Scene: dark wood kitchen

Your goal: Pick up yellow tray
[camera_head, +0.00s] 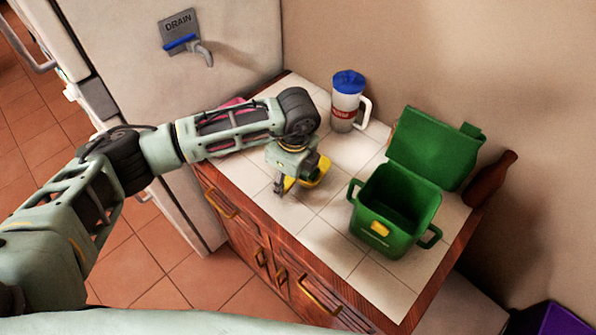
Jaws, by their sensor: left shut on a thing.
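The yellow tray (322,171) is on or just above the white tiled counter, mostly hidden behind my left gripper. My left gripper (287,188) points down at the tray and is shut on it. I cannot tell whether the tray touches the tiles. My left arm reaches in from the left across the counter's front. My right gripper is not in view.
A green box (377,211) with its lid open stands on the counter (378,284) at the right. A white mug with a blue lid (347,102) stands at the back. A brown bottle (491,180) is at the right edge. A pink thing (232,103) lies partly behind my arm.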

